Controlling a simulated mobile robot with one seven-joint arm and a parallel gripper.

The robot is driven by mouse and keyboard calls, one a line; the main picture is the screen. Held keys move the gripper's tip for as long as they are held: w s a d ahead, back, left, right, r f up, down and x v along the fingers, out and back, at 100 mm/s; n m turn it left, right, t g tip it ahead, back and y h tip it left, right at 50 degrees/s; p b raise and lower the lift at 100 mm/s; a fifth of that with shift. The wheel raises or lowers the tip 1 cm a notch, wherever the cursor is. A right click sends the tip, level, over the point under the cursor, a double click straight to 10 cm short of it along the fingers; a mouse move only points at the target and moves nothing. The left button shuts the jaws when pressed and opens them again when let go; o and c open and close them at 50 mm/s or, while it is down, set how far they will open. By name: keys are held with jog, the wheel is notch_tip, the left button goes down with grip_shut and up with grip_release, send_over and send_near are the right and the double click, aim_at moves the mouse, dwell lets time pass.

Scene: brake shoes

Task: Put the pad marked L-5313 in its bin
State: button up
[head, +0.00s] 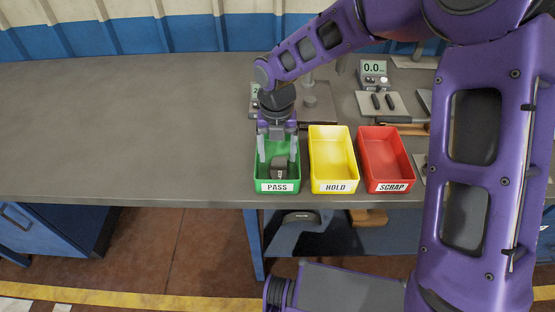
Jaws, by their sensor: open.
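A dark grey pad (280,167) lies in the green bin (277,187) labelled PASS. Its marking is too small to read, so I cannot tell whether it is L-5313. My gripper (278,155) is over the green bin, pointing down, with its two pale fingers apart on either side of the pad. The gripper is open; I cannot tell whether the fingers touch the pad. The yellow bin (333,156) labelled HOLD and the red bin (386,157) labelled SCRAP stand to the right, both empty.
Behind the bins are a gauge with a display (373,70), a plate with two dark pieces (383,103) and a dark-handled tool (395,119). My arm covers the bench's right side. The grey bench (130,125) is clear on the left.

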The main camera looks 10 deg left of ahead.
aim_at(277, 169)
notch_tip(277, 169, up, 8)
jog(key=p, duration=0.1)
jog(key=shift+f, duration=0.15)
dwell(0.4)
